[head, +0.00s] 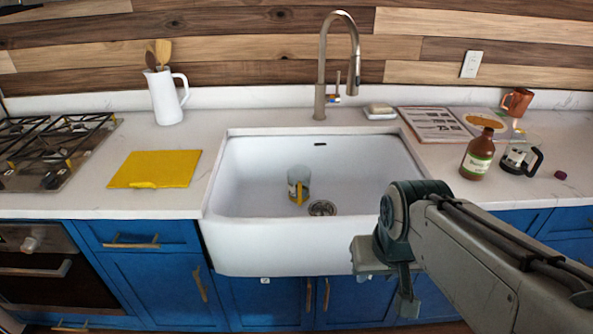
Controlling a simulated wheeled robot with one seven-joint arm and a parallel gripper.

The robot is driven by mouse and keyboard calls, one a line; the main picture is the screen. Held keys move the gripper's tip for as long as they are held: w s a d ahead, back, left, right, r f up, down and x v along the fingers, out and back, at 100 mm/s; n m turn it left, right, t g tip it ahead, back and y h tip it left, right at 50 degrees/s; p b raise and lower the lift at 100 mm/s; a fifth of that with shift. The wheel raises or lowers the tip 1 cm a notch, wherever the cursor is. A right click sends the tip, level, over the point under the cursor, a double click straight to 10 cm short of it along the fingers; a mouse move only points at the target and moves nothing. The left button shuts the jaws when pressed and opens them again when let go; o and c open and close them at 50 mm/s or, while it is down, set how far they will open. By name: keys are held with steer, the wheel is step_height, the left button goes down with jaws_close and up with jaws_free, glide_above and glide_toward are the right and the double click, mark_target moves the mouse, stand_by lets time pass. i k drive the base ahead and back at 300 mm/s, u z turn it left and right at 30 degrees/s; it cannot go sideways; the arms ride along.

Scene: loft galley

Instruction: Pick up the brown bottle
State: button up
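The brown bottle (478,155), with a dark cap and a pale green label, stands upright on the right counter, to the right of the sink. My arm comes in from the lower right. My gripper (404,302) hangs at its end in front of the sink's front right corner, below and to the left of the bottle and well apart from it. The fingers are small and partly hidden by the wrist, so I cannot tell how far apart they are.
A glass pot with a black handle (519,158) stands close right of the bottle. Behind are a copper mug (517,102) and an open book (435,124). A small dark red item (560,175) lies farther right. The white sink (245,232) holds a cup (298,185).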

mark_target(479, 153)
steer(key=k, duration=0.55)
steer(key=z, duration=0.9)
steer(key=i, duration=0.55)
steer(key=z, duration=0.45)
steer(key=i, duration=1.1)
steer(key=u, duration=0.75)
